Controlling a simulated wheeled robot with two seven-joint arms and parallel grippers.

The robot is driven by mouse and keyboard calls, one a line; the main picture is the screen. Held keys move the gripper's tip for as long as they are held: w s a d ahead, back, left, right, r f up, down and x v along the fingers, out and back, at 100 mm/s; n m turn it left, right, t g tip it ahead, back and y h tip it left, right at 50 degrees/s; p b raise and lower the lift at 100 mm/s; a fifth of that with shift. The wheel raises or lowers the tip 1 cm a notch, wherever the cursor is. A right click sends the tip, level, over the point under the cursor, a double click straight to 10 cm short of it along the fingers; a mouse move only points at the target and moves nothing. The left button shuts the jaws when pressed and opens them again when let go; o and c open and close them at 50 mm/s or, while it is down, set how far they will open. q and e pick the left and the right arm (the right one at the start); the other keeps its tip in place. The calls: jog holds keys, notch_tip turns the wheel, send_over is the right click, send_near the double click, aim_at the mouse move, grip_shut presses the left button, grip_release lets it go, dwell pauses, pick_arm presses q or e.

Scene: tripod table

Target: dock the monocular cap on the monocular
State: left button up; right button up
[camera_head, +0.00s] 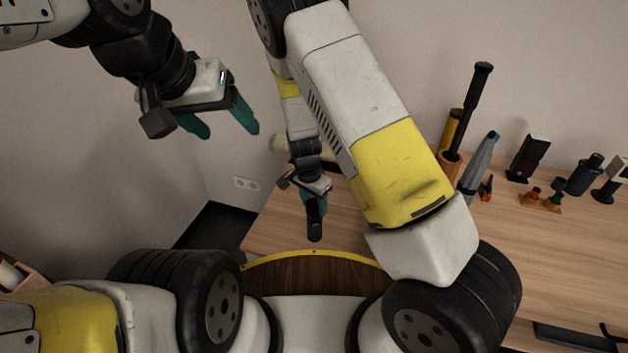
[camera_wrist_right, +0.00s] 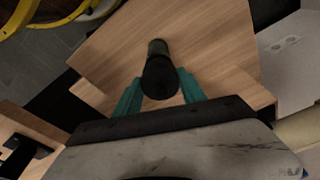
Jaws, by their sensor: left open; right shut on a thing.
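My right gripper (camera_head: 314,200) is shut on a black cylindrical thing (camera_head: 315,228) that points down, above the near left part of the table. In the right wrist view the same black thing (camera_wrist_right: 159,76) sits between the two green fingers, with a wide round end near and a narrower part beyond. It may be the monocular, but I cannot tell surely, nor pick out the cap. My left gripper (camera_head: 230,130) is open and empty at the upper left, away from the table.
The wooden table (camera_head: 540,255) has a clear middle. Along its back stand a holder with a black-handled tool (camera_head: 470,110), a grey tool (camera_head: 478,168), a black block (camera_head: 528,158) and a small orange stand (camera_head: 540,201). My right arm hides part of the table.

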aim_at(310, 207)
jog(key=shift+f, duration=0.45)
jog(key=o, duration=1)
jog(key=shift+o, duration=0.2)
notch_tip(310, 207, up, 11)
jog(key=s+a, duration=0.1)
jog(key=shift+s, duration=0.1)
dwell(0.5)
